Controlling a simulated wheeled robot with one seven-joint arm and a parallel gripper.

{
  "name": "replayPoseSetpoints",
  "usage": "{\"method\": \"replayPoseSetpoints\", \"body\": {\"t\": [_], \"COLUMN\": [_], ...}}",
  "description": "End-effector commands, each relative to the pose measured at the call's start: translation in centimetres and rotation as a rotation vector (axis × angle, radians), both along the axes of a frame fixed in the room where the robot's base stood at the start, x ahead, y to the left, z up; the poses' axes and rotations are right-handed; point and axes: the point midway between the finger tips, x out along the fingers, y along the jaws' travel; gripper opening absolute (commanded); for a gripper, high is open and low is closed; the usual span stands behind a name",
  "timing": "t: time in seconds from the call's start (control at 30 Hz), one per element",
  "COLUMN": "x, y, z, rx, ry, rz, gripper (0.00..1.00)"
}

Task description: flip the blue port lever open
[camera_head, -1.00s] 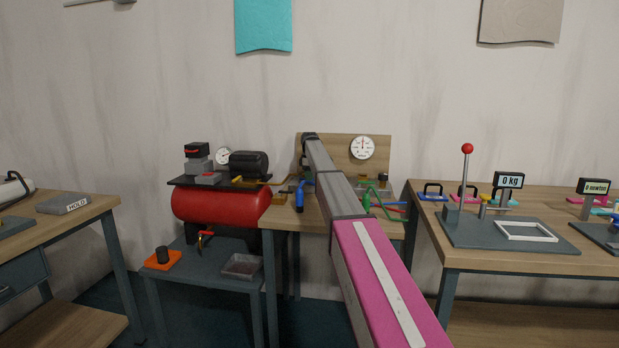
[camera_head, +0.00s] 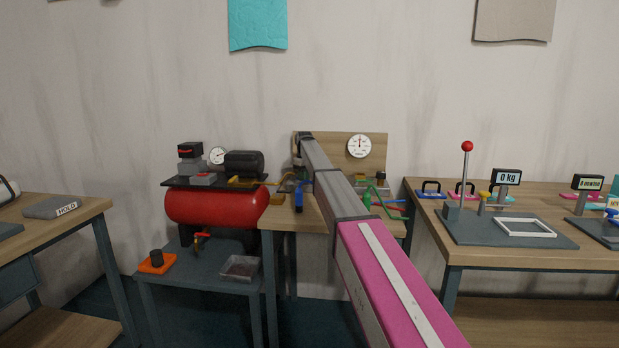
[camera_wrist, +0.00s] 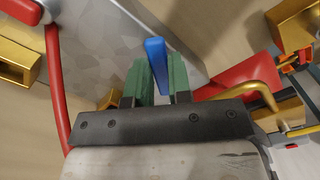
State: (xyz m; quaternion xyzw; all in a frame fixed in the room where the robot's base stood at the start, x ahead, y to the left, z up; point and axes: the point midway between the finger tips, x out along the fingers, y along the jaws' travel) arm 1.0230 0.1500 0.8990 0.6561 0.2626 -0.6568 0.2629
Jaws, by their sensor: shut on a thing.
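The blue port lever (camera_wrist: 155,55) is a flat blue bar that stands between the two green fingers of my gripper (camera_wrist: 163,80) in the wrist view. The gripper is shut on it. A grey metal plate (camera_wrist: 105,50) lies behind the lever. In the head view my grey and pink arm reaches to the middle table (camera_head: 285,212) and hides the gripper. A blue upright part (camera_head: 298,192) shows just left of the arm there; I cannot tell whether it is the lever.
A red hose (camera_wrist: 58,90) runs left of the fingers, and a brass hook (camera_wrist: 250,88) and red part (camera_wrist: 235,80) lie close right. In the head view, a red compressor tank (camera_head: 215,207) stands left, a pressure gauge (camera_head: 359,146) behind, and green tubing (camera_head: 385,200) right of my arm.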

Motion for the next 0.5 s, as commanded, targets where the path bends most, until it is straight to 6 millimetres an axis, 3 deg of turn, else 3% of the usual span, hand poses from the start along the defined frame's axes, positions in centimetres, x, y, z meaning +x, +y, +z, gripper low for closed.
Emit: {"method": "replayPoseSetpoints", "body": {"t": [0.5], "x": [-1.1], "y": [1.9], "z": [0.0], "rx": [0.001], "ry": [-0.002], "rz": [-0.488], "gripper": [0.0]}}
